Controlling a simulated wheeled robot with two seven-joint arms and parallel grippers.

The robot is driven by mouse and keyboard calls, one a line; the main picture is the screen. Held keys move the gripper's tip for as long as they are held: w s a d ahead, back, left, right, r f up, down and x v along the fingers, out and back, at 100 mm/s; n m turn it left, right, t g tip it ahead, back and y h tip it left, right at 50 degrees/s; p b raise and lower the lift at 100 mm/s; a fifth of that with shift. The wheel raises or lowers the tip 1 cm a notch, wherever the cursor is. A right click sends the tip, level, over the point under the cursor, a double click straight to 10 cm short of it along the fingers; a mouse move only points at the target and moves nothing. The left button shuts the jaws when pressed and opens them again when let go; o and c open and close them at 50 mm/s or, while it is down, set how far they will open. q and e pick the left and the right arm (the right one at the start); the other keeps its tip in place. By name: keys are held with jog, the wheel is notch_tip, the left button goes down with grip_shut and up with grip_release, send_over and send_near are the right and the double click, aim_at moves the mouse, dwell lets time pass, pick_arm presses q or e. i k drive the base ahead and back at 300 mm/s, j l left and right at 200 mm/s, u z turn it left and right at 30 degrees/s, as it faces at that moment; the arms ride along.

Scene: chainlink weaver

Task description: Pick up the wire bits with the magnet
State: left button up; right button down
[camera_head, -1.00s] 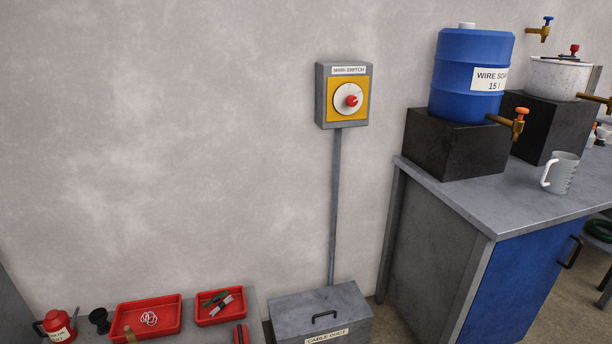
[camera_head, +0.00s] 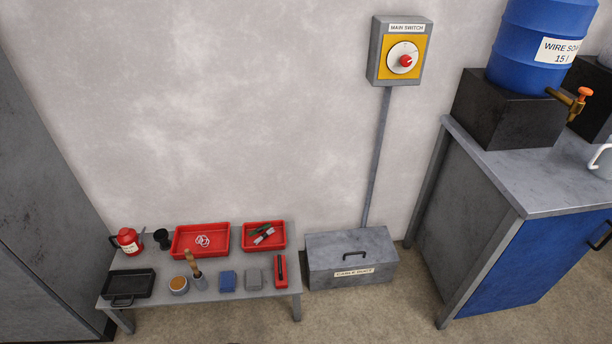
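No wire bits can be made out for certain. Small pale rings or loops (camera_head: 203,241) lie in the larger red tray (camera_head: 181,254) on a low grey table (camera_head: 222,264) at the lower left. No magnet is clearly recognisable. A red holder with a dark bar (camera_head: 280,271) lies at the table's right end, and a black spool-shaped thing (camera_head: 162,239) stands at its back left. Both are too small to identify. Neither of my grippers is in view.
The table also holds a red can (camera_head: 127,241), a black handled tray (camera_head: 128,287), a smaller red tray with tools (camera_head: 248,245), a blue block (camera_head: 227,281) and a grey block (camera_head: 253,279). A cable duct box (camera_head: 350,260) stands right of it. Floor in front is clear.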

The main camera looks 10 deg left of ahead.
aim_at(280, 270)
jog(key=i+l+u, duration=0.15)
jog(key=l, duration=0.3)
jog(key=i+l+u, duration=0.1)
jog(key=l, duration=0.35)
jog(key=i+l+u, duration=0.15)
jog(key=l, duration=0.35)
jog(key=i+l+u, duration=0.15)
jog(key=l, duration=0.35)
jog(key=i+l+u, duration=0.15)
jog(key=l, duration=0.35)
